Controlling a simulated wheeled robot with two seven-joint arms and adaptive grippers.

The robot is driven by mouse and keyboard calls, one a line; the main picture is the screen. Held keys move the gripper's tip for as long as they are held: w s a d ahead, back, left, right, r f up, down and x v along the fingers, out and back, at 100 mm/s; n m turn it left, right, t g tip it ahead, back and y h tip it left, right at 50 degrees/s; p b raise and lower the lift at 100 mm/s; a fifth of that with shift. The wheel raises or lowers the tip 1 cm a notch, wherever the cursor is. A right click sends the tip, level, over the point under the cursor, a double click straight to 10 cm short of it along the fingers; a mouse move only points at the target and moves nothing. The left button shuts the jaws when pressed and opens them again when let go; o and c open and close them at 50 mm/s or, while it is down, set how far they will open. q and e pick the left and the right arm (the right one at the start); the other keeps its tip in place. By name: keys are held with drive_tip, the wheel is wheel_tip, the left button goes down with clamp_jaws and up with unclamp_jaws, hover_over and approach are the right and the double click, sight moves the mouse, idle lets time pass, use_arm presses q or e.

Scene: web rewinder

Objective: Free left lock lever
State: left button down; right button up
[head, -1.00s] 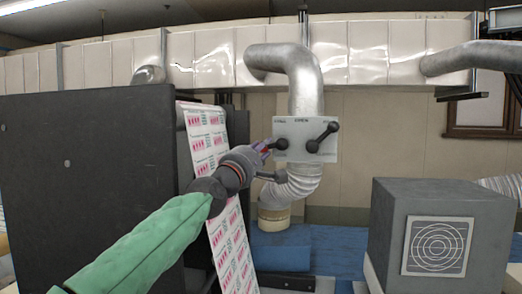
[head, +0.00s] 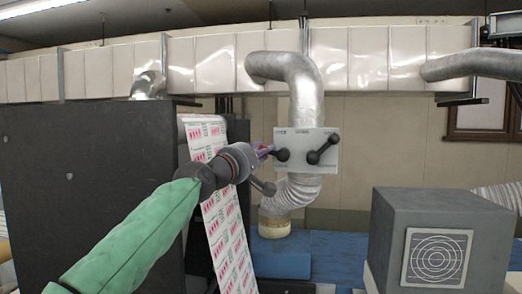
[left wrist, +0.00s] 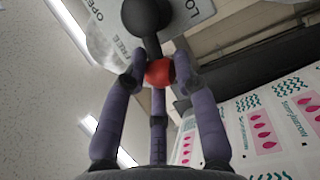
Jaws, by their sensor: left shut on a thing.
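The light panel (head: 306,138) carries two dark levers. The left lock lever (head: 283,155) has its dark hub on the panel's left part, and its handle end is mostly hidden by my gripper in the head view. In the left wrist view the lever (left wrist: 148,38) has a red knob (left wrist: 159,72). My left gripper (head: 266,151) is at the lever's left. Its purple fingers (left wrist: 158,82) are shut around the red knob. The panel lettering reads "OPEN", "FREE" and a partly hidden "LO". My right gripper is not in view.
The right lever (head: 322,149) slants up to the right, close by. A silver duct (head: 300,85) passes behind the panel. A dark cabinet (head: 90,200) and printed web (head: 222,225) stand left, a grey box (head: 440,235) right. Open space lies before the panel.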

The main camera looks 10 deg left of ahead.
use_arm(q)
drive_tip(key=r+m+p, duration=0.1)
drive_tip(key=r+m+g+p, duration=0.1)
drive_tip(key=m+p, duration=0.1)
drive_tip(key=shift+d, duration=0.25)
drive_tip(key=shift+d+r+m+g+p, duration=0.2)
drive_tip(key=shift+r+m+g+p, duration=0.1)
drive_tip(key=shift+m+p, duration=0.45)
drive_tip(key=shift+d+r+m+g+y, duration=0.15)
drive_tip(key=shift+d+m+g+y, duration=0.15)
drive_tip(key=shift+m, duration=0.45)
drive_tip(key=shift+d+r+m+g+y, duration=0.3)
drive_tip(key=shift+d+m+y, duration=0.1)
drive_tip(key=shift+m, duration=0.7)
drive_tip(key=c, duration=1)
unclamp_jaws()
drive_tip(key=v, duration=1.2)
